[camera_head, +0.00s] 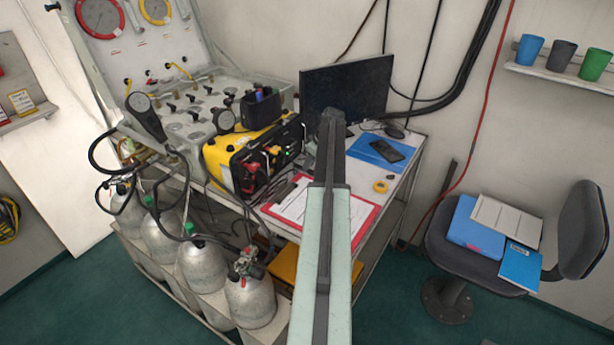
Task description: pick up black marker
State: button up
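I cannot make out a black marker with certainty. A black holder (261,109) stands on top of the yellow case, with blue and reddish marker tops showing in it; any dark marker there blends with the holder. A red clipboard (359,223) with white paper lies on the bench, and a small dark item at its left end is too small to tell from its clip. My own arm rises through the middle of the view and covers part of the clipboard and bench. I cannot make out gripper fingers.
The yellow case (222,163) stands beside a valve panel (187,128). A monitor (345,88), a phone (386,150) on a blue folder and a yellow tape roll (380,187) are on the bench. Gas cylinders (203,267) stand below left; a chair (466,262) stands right.

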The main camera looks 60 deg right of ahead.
jog(key=shift+b+x, duration=0.35)
jog(key=shift+x, duration=0.7)
jog(key=shift+s+r, duration=0.1)
jog(key=shift+r, duration=0.05)
grip_shut()
jog(key=shift+r, duration=0.1)
jog(key=shift+r+p, duration=0.6)
jog(key=shift+p, duration=0.25)
jog(key=r+p, duration=0.2)
jog(key=shift+s+a+r+p, duration=0.1)
jog(key=shift+a+r+p, duration=0.1)
jog(key=shift+r+p, duration=0.2)
jog(key=s+a, duration=0.2)
jog(key=a, duration=0.2)
jog(key=s+a, duration=0.3)
jog(key=a, duration=0.2)
jog(key=s+a, duration=0.2)
jog(key=a, duration=0.2)
jog(key=shift+s+a+r+p, duration=0.25)
jog(key=shift+s+r+p, duration=0.1)
jog(key=shift+r+p, duration=0.05)
jog(key=shift+c, duration=1.9)
grip_release()
